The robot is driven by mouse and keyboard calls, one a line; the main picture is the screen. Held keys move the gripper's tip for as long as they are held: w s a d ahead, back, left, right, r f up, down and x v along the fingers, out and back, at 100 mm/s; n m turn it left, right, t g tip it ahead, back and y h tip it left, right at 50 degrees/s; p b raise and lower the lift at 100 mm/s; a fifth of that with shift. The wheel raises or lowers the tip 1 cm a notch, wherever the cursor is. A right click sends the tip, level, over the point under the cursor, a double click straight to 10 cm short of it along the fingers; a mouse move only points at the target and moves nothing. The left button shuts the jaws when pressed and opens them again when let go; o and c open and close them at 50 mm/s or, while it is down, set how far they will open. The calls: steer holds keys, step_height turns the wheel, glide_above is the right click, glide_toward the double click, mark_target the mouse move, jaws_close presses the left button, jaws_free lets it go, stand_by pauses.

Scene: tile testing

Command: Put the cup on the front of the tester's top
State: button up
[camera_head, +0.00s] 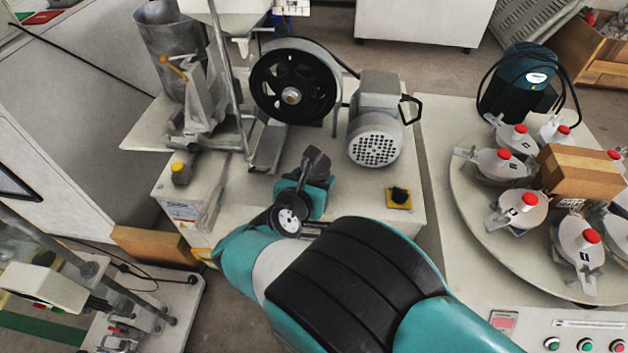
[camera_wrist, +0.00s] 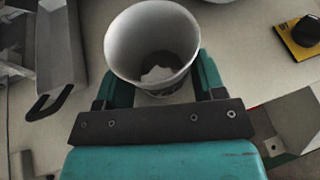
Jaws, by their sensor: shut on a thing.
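A white cup (camera_wrist: 152,45) with a pale patch inside sits between the fingers of my gripper (camera_wrist: 160,82) in the wrist view. The gripper is shut on it, and I look down into its open mouth. In the head view my gripper (camera_head: 305,180) is over the front part of the tester's top (camera_head: 345,192); the cup is hidden there behind my arm. The pale top also shows in the wrist view (camera_wrist: 245,50) beyond the cup. I cannot tell whether the cup's base touches the top.
On the tester stand a black flywheel (camera_head: 290,88), a grey motor (camera_head: 376,135) and a yellow-based black knob (camera_head: 399,196). A metal chute (camera_head: 268,147) stands behind my gripper. A round table (camera_head: 470,190) with several red-capped holders is at the right.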

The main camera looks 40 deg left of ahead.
steer(key=shift+f, duration=0.1)
steer(key=shift+f, duration=0.15)
steer(key=o, duration=1)
steer(key=shift+s+r, duration=0.1)
steer(key=shift+r, duration=0.3)
steer(key=p+v, duration=0.3)
steer(key=v, duration=0.8)
steer(key=shift+s+d+r, duration=0.1)
steer(key=shift+s, duration=0.25)
